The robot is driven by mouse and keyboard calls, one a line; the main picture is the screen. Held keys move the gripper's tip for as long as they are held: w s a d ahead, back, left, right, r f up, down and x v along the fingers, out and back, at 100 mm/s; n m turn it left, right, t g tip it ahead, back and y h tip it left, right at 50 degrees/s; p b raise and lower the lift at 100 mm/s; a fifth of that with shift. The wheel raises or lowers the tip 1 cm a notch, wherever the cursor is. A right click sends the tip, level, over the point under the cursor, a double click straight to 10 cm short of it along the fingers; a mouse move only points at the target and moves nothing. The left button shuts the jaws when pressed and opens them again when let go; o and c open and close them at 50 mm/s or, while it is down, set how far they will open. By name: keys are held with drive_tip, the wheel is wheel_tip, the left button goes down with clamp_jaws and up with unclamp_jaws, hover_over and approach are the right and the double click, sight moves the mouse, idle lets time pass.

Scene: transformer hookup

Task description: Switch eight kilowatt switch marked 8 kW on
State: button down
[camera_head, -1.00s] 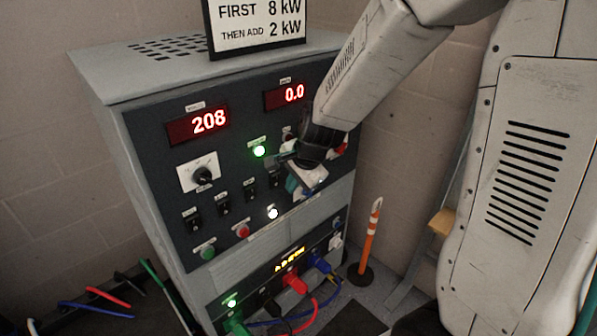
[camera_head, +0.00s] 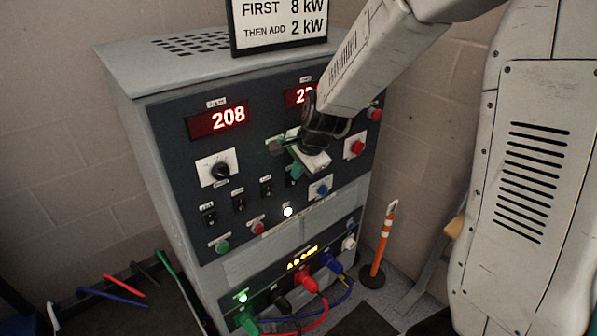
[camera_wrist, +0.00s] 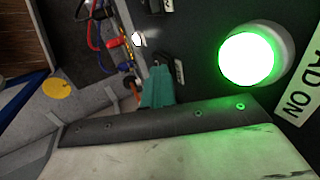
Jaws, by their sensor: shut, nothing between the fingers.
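The load bank panel (camera_head: 190,160) faces me with a row of small dark switches (camera_head: 239,202) below its knob. Their labels are too small to read, so I cannot tell which is the 8 kW switch. My gripper (camera_head: 296,171) is shut and empty at the right end of that row, hiding part of the panel. In the wrist view its teal fingertips (camera_wrist: 157,88) are close to a dark switch with a pale label (camera_wrist: 178,70); I cannot tell whether they touch. A bright green lamp (camera_wrist: 247,57) is lit beside a label ending "AD ON".
A sign (camera_head: 280,22) on the cabinet reads "FIRST 8 kW THEN ADD 2 kW". The left display (camera_head: 216,120) reads 208. A blue button (camera_head: 320,188) and red buttons (camera_head: 355,147) lie right of my gripper. Coloured cables (camera_head: 310,305) plug in below. An orange post (camera_head: 382,240) stands right.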

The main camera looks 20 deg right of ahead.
drive_tip(key=shift+r, duration=0.15)
drive_tip(key=shift+r, duration=0.65)
drive_tip(key=shift+s, duration=0.1)
drive_tip(key=v, duration=1.1)
drive_tip(key=shift+s+d+r, duration=0.15)
drive_tip(key=shift+s+r, duration=0.05)
drive_tip(key=shift+s, duration=0.2)
